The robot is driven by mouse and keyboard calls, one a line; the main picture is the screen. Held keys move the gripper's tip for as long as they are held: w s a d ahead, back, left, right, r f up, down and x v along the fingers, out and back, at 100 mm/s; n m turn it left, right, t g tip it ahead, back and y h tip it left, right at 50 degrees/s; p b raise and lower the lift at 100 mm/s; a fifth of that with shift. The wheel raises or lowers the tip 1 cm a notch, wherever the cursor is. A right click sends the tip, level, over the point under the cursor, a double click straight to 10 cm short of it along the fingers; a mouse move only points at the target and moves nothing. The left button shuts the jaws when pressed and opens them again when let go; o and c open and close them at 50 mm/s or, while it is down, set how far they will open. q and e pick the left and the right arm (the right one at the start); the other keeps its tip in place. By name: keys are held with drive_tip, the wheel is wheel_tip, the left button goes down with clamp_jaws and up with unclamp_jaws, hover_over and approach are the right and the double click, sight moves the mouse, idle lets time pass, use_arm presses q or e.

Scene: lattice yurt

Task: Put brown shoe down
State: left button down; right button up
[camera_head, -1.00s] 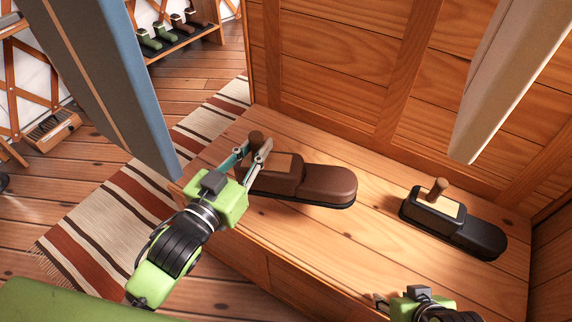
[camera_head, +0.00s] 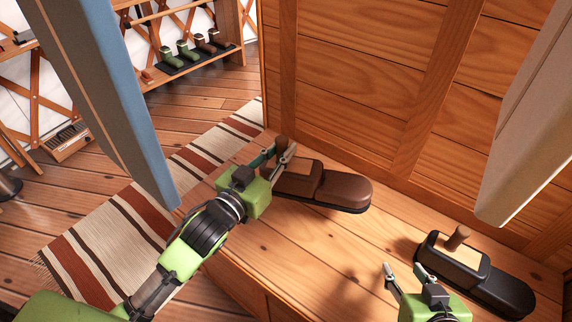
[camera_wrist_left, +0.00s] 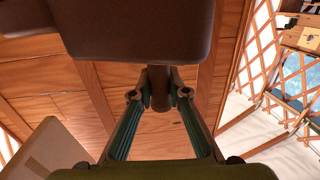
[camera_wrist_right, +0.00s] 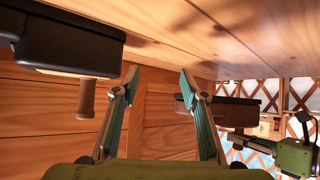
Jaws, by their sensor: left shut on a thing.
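The brown shoe (camera_head: 338,188), with a dark sole and a round wooden peg, is over the left part of the wooden bench (camera_head: 345,245). My left gripper (camera_head: 283,152) is shut on its peg; the peg also shows between the fingers in the left wrist view (camera_wrist_left: 159,92). The right wrist view, which looks inverted, shows the brown shoe (camera_wrist_right: 228,112) apart from the bench top, with a gap. The black shoe (camera_head: 490,282) with its peg (camera_head: 457,238) stands on the bench at right. My right gripper (camera_head: 403,268) is open and empty, left of the black shoe.
A panelled wooden wall (camera_head: 365,75) closes the bench's back. Bare bench lies between the two shoes. A striped rug (camera_head: 110,250) lies on the floor at left. A rack (camera_head: 190,70) with several shoes stands farther back.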

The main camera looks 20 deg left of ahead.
use_arm(q)
drive_tip(key=w+f, duration=0.1)
drive_tip(key=w, duration=0.1)
drive_tip(key=w+f+b, duration=0.1)
drive_tip(key=f, duration=0.1)
drive_tip(key=shift+w+a, duration=0.2)
drive_tip(key=shift+w, duration=0.15)
use_arm(e)
drive_tip(key=w+a+r+t+y+b, duration=0.1)
drive_tip(key=w+a+r+t, duration=0.2)
drive_tip(key=r, duration=0.5)
drive_tip(key=w+a+r+t+y+b, duration=0.1)
drive_tip(key=w+r+t+y, duration=0.15)
drive_tip(key=r+t, duration=0.45)
use_arm(q)
drive_tip(key=w+f+b, duration=0.2)
drive_tip(key=w+f, duration=0.1)
drive_tip(key=f, duration=0.3)
drive_tip(key=shift+a+f, duration=0.2)
drive_tip(key=shift+f, duration=0.1)
use_arm(e)
drive_tip(key=s+r+t+y, duration=0.1)
drive_tip(key=s+r+t, duration=0.3)
drive_tip(key=r, duration=0.7)
drive_tip(key=shift+s+d+n+t, duration=0.2)
drive_tip(key=shift+s+n+t, duration=0.1)
drive_tip(key=shift+t, duration=0.1)
